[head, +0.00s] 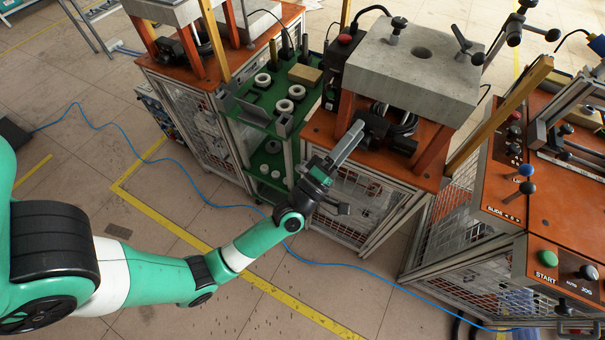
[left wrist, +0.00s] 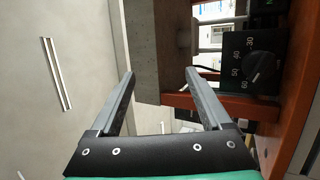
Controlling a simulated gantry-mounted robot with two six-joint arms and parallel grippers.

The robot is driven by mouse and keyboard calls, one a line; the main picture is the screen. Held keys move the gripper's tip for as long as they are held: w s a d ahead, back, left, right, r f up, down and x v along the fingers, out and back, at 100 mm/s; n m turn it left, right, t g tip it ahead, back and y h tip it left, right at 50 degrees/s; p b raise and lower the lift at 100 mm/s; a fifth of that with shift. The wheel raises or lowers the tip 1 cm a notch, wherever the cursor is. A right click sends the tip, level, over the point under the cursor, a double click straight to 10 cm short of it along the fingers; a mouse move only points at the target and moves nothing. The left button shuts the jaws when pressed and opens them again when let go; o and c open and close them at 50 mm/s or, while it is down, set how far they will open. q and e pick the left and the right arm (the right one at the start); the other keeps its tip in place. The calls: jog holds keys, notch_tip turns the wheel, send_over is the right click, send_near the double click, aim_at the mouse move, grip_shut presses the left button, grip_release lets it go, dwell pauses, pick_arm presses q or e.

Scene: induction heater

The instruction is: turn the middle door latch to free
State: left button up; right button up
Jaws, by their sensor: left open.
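My left gripper (head: 352,134) is open and empty, in front of the middle machine's orange bench. Its two grey fingers stand apart in the left wrist view (left wrist: 160,76), with nothing held between them. In the head view the fingers overlap the black unit (head: 376,128) under the concrete block; I cannot tell whether they touch it. A mesh-sided cabinet (head: 372,201) is below the bench. I cannot make out the middle door latch for certain in either view. My right gripper is not in view.
The concrete block (head: 412,62) stands on orange legs above the bench. A green shelf trolley (head: 262,105) with pale rings is to the left. An orange control panel (head: 565,215) is at right. In the left wrist view, a black dial (left wrist: 258,66) is beyond the right finger.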

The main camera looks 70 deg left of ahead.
pick_arm(q)
jog(key=s+a+f+n+g+y+b, duration=0.15)
jog(key=s+f, duration=0.25)
jog(key=f, duration=0.5)
jog(key=s+a+f+n+g+y, duration=0.1)
jog(key=s+a+f+n+g, duration=0.15)
jog(key=s+f, duration=0.45)
jog(key=g+b, duration=0.1)
jog(key=g, duration=0.3)
send_near(300, 171)
jog(key=shift+n, duration=0.3)
jog(key=b+x, duration=0.3)
jog(key=x, duration=0.7)
jog(key=shift+w+a+f, duration=0.15)
jog(key=shift+w+a, duration=0.1)
grip_shut()
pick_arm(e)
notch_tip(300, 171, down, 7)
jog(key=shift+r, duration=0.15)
